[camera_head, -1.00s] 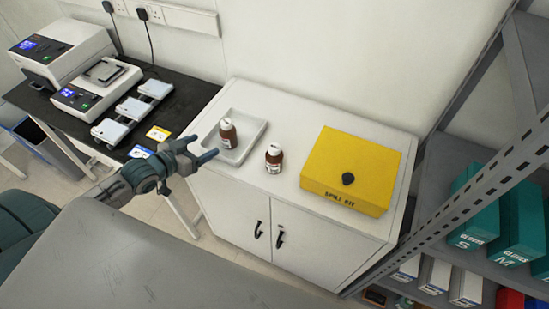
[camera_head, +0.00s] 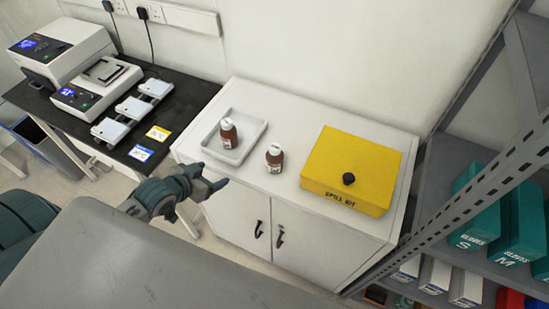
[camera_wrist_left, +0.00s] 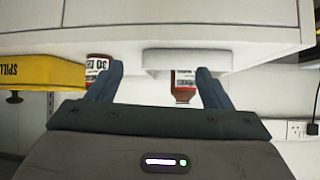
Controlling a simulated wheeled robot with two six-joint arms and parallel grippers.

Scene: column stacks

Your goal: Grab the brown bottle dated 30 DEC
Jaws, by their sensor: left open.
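Two brown bottles with white caps and labels stand upright on the white cabinet. One brown bottle (camera_head: 274,158) stands on the bare top, between the tray and the yellow box. In the left wrist view, which is upside down, this bottle (camera_wrist_left: 97,67) shows a label that reads like 30 DEC. The other bottle (camera_head: 228,134) stands in the white tray (camera_head: 240,154); its label (camera_wrist_left: 185,80) is too small to read. My left gripper (camera_head: 214,176) is open and empty at the cabinet's front edge, apart from both bottles. My right gripper is not in view.
A yellow spill kit box (camera_head: 350,165) stands close to the right of the untrayed bottle. A metal shelf rack (camera_head: 470,190) rises at the right. A black bench (camera_head: 180,110) with instruments stands at the left. The cabinet top (camera_head: 290,110) behind the bottles is clear.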

